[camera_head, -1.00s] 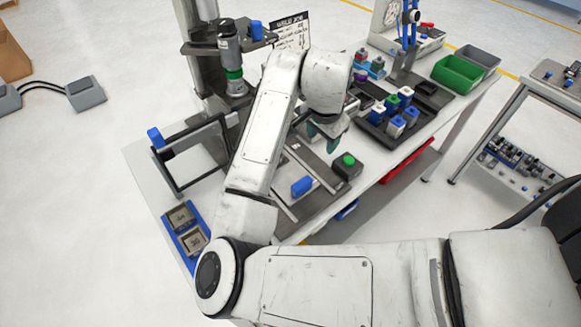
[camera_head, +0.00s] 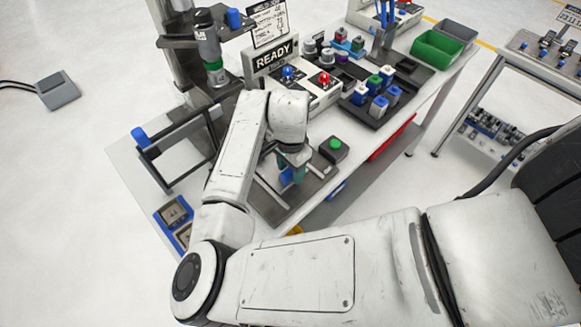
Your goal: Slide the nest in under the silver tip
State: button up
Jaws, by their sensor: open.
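The silver tip (camera_head: 218,79) hangs under the green ring of the grey press head at upper left, above the bench. The nest's grey slide plate with rails (camera_head: 265,203) lies on the bench; its front blue handle (camera_head: 286,178) shows partly beside my fingers. My gripper (camera_head: 293,168), with teal fingers, is open and low at the blue handle. I cannot tell whether the fingers are around it or just beside it. My arm hides the middle of the slide and the nest's seat.
A guard frame with a blue knob (camera_head: 140,137) stands left of my arm. A green button box (camera_head: 333,149) is close to the right of my gripper. A control box reading READY (camera_head: 277,57) and a dark rack of colored parts (camera_head: 375,100) stand behind. A blue tray (camera_head: 174,215) lies front left.

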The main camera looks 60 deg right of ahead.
jog(key=shift+f, duration=0.45)
grip_shut()
dwell(0.4)
